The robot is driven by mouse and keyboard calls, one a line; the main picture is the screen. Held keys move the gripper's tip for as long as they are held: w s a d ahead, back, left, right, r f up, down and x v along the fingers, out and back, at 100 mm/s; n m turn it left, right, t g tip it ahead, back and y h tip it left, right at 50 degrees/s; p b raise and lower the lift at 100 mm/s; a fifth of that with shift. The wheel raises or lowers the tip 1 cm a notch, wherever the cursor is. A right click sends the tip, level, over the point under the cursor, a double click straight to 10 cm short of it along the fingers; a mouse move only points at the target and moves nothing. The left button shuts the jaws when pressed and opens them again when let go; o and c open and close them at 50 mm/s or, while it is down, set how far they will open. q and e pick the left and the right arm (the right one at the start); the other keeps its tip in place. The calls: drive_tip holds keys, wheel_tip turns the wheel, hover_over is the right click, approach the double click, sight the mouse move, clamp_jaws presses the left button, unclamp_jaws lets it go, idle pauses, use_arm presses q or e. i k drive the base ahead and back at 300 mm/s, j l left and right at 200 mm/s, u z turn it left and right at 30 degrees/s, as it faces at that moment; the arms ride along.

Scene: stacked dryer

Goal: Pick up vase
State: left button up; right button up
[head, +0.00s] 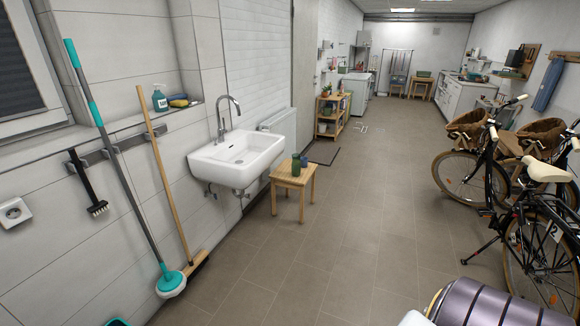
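A small wooden stool (302,182) stands on the floor to the right of the sink. Two small dark green vessels stand upright on it, close together. The left one (295,167) and the right one (304,160) look like a vase or bottle, but they are too small to tell which is which. Neither of my grippers shows in the head view, so nothing is seen touching the vessels.
A white sink (238,158) hangs on the left wall. A mop (125,180) and a broom (166,190) lean left of it. Bicycles (490,190) stand at the right. A ribbed purple-grey object (490,305) fills the bottom right. The tiled floor between is clear.

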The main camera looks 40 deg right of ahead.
sight(296, 166)
drive_tip(key=i+l, duration=0.15)
drive_tip(key=l, duration=0.25)
drive_tip(key=i+l, duration=0.15)
drive_tip(key=l, duration=0.25)
drive_tip(key=i+l, duration=0.15)
drive_tip(key=l, duration=0.25)
drive_tip(key=i+l+u, duration=0.1)
drive_tip(key=l, duration=0.3)
drive_tip(key=i+l, duration=0.2)
drive_tip(key=l, duration=0.2)
drive_tip(key=i+l, duration=0.15)
drive_tip(key=l, duration=0.25)
drive_tip(key=i+l, duration=0.15)
drive_tip(key=l, duration=0.25)
drive_tip(key=i+l+u, duration=0.1)
drive_tip(key=l, duration=0.3)
